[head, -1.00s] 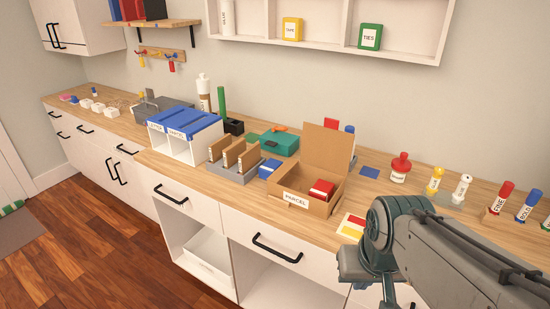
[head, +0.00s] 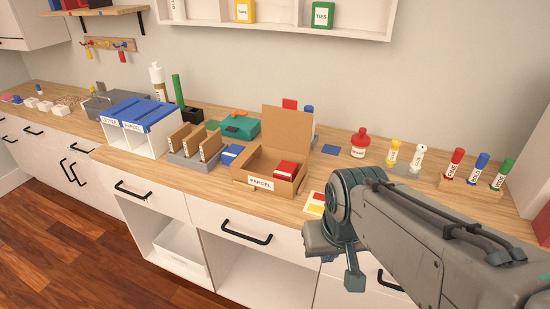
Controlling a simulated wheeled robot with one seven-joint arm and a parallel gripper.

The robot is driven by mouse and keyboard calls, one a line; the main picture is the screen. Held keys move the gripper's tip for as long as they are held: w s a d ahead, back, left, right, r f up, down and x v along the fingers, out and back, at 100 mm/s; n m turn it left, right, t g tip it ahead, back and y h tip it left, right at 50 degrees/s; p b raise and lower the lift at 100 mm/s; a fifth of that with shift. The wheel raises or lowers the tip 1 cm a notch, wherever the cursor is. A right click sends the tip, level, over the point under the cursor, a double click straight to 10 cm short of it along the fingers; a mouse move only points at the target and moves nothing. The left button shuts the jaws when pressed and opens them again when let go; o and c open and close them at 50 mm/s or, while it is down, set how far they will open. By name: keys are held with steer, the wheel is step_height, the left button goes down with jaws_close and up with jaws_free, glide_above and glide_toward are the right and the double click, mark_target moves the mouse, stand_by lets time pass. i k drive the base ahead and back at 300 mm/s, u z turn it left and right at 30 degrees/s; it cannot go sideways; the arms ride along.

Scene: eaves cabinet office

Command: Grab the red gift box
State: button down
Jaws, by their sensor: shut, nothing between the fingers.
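The red gift box (head: 286,170) sits inside the open cardboard box labelled PARCEL (head: 261,183), towards its right side. The cardboard lid stands upright at the back. A blue box (head: 232,154) stands just left of the cardboard box. My gripper (head: 354,282) hangs at the right, in front of the counter's drawers and below the worktop. It is shut and empty, apart from the red box, lower and to its right in the picture.
Left of the parcel box stand a file rack (head: 193,154) and a white organiser with blue lids (head: 139,127). Labelled bottles and markers (head: 452,163) line the right. Coloured cards (head: 315,203) lie near the front edge. An open shelf (head: 275,280) lies below the drawers.

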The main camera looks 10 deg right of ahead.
mark_target(287, 171)
steer(key=k, duration=0.6)
steer(key=u, duration=0.45)
steer(key=i, duration=1.2)
steer(key=z, duration=0.7)
